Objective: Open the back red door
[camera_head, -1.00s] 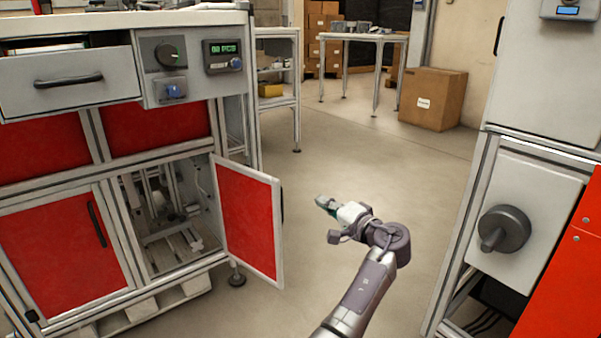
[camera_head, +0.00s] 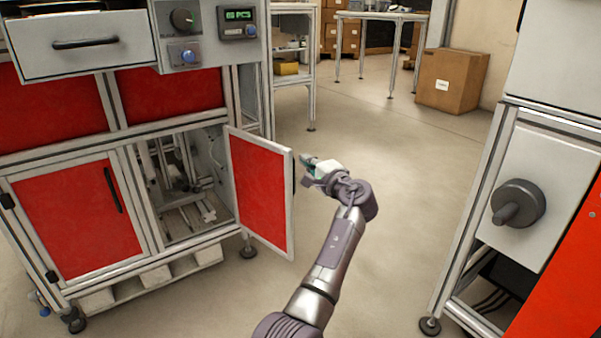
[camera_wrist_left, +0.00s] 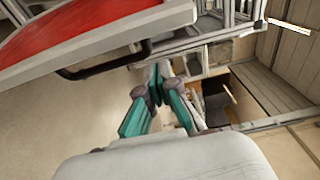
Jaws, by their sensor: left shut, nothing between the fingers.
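The red door (camera_head: 262,192) with a grey frame stands swung open on the right of the cabinet in the head view. Its compartment (camera_head: 180,185) is exposed and shows metal parts inside. My left gripper (camera_head: 305,160) is beside the free edge of this door, on its outer side, with fingers shut and empty. In the left wrist view the fingertips (camera_wrist_left: 157,70) meet just past the end of the door's dark handle (camera_wrist_left: 105,68); I cannot tell whether they touch it. The door's red panel (camera_wrist_left: 75,28) fills the upper left there. My right gripper is not in view.
A second red door (camera_head: 80,218) on the cabinet is closed. A machine with a black knob (camera_head: 518,203) stands at the right. A cardboard box (camera_head: 452,80) and a table (camera_head: 385,15) are at the back. The floor (camera_head: 400,170) between is clear.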

